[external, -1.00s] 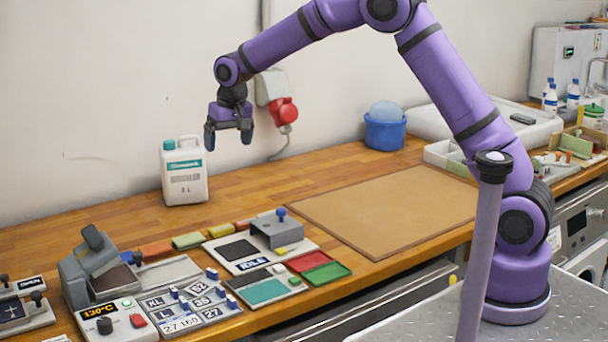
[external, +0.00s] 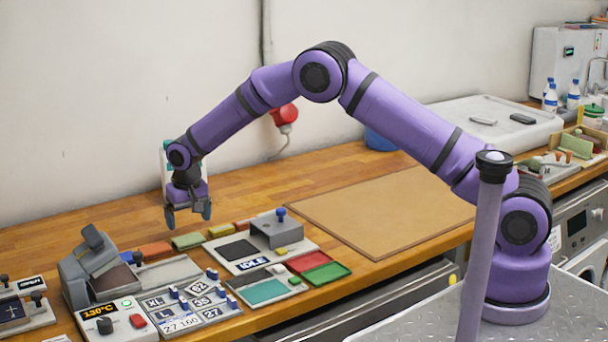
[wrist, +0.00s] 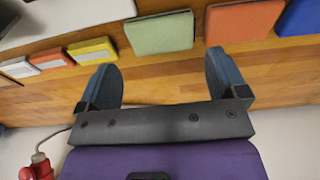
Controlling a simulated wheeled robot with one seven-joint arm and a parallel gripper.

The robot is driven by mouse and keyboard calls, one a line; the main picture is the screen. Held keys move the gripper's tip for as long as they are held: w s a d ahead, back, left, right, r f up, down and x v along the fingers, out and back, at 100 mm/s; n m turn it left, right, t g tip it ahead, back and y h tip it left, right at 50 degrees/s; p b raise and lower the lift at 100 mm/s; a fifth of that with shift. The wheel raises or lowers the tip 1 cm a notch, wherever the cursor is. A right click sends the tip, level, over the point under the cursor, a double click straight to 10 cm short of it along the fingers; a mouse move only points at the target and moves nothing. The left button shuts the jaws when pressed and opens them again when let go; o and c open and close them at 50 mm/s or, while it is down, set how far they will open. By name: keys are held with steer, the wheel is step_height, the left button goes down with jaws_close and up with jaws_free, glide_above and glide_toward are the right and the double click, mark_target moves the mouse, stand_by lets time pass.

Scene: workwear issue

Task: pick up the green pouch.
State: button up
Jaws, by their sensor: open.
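The green pouch (external: 187,241) lies in a row of coloured pouches along the back of the wooden counter. In the wrist view the green pouch (wrist: 160,33) is flat and rectangular, just beyond the fingertips. My gripper (external: 188,216) is open and empty, with its fingers pointing down, above and slightly behind the green pouch in the external view. In the wrist view my gripper (wrist: 160,62) has its fingers spread wider than the pouch, which lies roughly centred between them. The fingers appear apart from the pouch.
An orange pouch (wrist: 244,21) lies on one side of the green pouch and a yellow pouch (wrist: 92,50) on the other. A grey tray (external: 172,271) and a heat-press device (external: 90,262) stand in front. The brown mat (external: 385,208) to the right is bare.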

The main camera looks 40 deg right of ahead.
mark_target(188, 238)
steer(key=shift+w+f, duration=0.25)
steer(key=shift+f, duration=1.2)
steer(key=shift+w+f, duration=0.2)
steer(key=shift+f, duration=1.25)
steer(key=c, duration=0.6)
steer(key=shift+r, duration=0.1)
